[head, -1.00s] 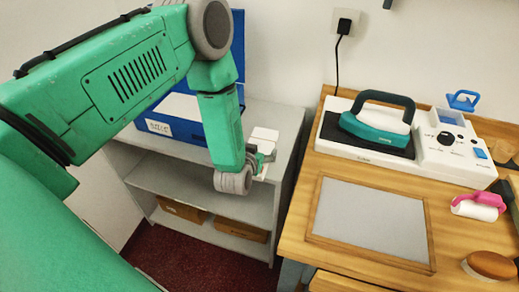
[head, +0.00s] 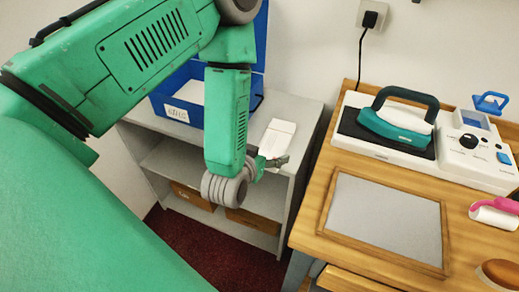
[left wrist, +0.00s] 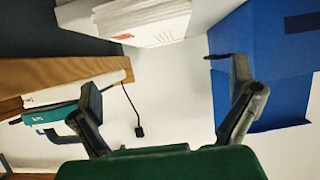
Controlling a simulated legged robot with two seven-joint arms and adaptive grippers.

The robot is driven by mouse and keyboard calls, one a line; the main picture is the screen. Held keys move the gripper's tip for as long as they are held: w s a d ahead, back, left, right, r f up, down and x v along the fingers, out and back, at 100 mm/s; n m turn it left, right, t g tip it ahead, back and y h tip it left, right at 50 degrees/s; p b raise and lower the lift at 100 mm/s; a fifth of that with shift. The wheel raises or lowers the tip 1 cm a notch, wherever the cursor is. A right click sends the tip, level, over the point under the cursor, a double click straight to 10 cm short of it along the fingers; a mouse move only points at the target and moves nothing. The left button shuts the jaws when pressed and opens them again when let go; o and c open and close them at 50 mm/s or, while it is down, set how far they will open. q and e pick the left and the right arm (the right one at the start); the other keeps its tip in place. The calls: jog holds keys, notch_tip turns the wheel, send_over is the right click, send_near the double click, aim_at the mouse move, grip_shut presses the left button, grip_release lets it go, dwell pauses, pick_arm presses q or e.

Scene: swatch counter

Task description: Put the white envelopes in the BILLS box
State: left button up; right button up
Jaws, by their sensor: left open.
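A small stack of white envelopes (head: 277,138) lies on top of the grey shelf unit. In the left wrist view the stack (left wrist: 150,22) shows its edges at the top, with a red mark on one face. The open blue box (head: 152,108), with a white label that seems to read BILLS, stands left of it and is partly hidden by my arm. Blue panels (left wrist: 268,65) show at the right of the left wrist view. My left gripper (head: 277,163) is open and empty, just in front of the envelopes and apart from them. My right gripper is not seen.
A wooden table (head: 318,208) stands at the right, bearing a teal iron (head: 397,124) on a white station, a framed grey pad (head: 388,215) and a pink-handled roller (head: 492,212). Brown boxes (head: 253,220) lie on the low shelf. A wall plug (head: 372,15) hangs a cord behind the table.

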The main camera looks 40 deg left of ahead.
pick_arm(q)
jog(key=s+d+f+m+g+h, duration=0.1)
jog(key=s+f+g, duration=0.4)
jog(key=s, duration=0.7)
notch_tip(320, 180, down, 2)
jog(key=shift+s+d+f+m+g+h, duration=0.2)
jog(key=shift+d+m+g+h, duration=0.2)
jog(key=shift+d+h, duration=0.45)
jog(key=s+f+g, duration=0.1)
jog(key=s+g, duration=0.1)
jog(key=s, duration=0.2)
jog(key=s+f+m+g, duration=0.1)
jog(key=s+g, duration=0.1)
jog(key=s, duration=0.2)
jog(key=s+g, duration=0.2)
jog(key=s, duration=0.2)
jog(key=shift+s+a+f, duration=0.2)
jog(key=shift+f, duration=0.2)
jog(key=shift+c, duration=0.3)
jog(key=m+t+y, duration=0.1)
jog(key=m+t, duration=0.3)
jog(key=m, duration=2.9)
send_near(275, 141)
jog(key=b+x, duration=0.1)
jog(key=x, duration=0.9)
jog(key=shift+f, duration=0.2)
jog(key=c, duration=1.4)
